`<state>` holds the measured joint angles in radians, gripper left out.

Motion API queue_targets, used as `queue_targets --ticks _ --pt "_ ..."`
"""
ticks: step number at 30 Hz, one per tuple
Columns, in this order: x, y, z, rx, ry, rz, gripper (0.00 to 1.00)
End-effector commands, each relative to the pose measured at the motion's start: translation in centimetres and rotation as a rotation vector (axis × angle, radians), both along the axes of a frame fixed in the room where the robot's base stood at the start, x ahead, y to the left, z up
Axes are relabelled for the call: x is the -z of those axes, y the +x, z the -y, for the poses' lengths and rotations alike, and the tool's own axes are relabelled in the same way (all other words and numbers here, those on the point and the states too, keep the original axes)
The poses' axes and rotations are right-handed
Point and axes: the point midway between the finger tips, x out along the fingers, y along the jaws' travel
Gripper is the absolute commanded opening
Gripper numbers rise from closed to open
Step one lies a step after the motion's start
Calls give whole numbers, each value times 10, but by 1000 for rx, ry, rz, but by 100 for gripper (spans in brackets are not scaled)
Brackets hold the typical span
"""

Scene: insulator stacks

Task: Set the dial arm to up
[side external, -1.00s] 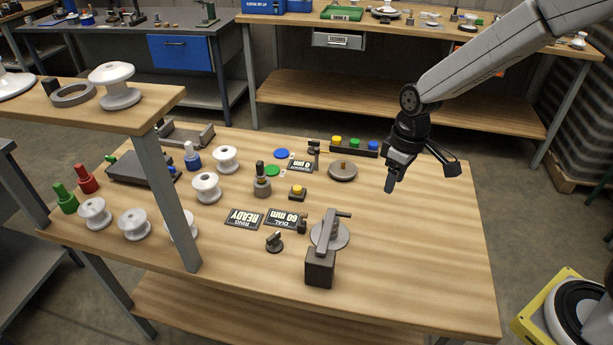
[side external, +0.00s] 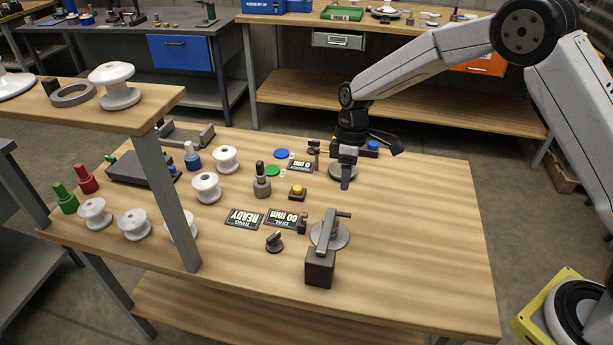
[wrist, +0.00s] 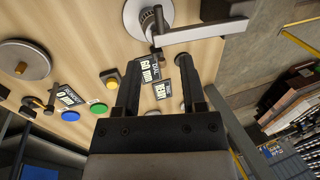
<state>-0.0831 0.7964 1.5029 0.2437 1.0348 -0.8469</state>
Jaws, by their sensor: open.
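The likely dial arm is a grey bar (side external: 328,228) lying across a round grey disc (side external: 342,238), with a dark block (side external: 320,268) at its near end. In the wrist view the disc (wrist: 150,18) is at the top, and the bar (wrist: 205,32) runs right from it. A display reading DIAL 60 mm (side external: 283,219) lies left of the disc. My gripper (side external: 346,184) is above the table, behind and apart from the bar, near a second round disc (side external: 338,170). In the wrist view its fingers (wrist: 158,72) are apart with nothing held.
A READY display (side external: 243,219), black knob (side external: 274,241) and yellow button (side external: 297,192) sit left of the disc. White insulators (side external: 207,187) stand farther left, by a raised shelf (side external: 110,108). The table's right side (side external: 430,240) is clear.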

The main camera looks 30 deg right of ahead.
Motion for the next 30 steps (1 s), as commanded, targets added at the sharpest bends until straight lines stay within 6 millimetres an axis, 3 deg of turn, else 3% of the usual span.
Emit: queue_targets --ticks 8,21,30 --pt "18 -4 -3 0 -1 -2 53" --pt "66 -14 -13 0 -1 -2 53" --pt "75 -15 -15 2 -1 0 53"
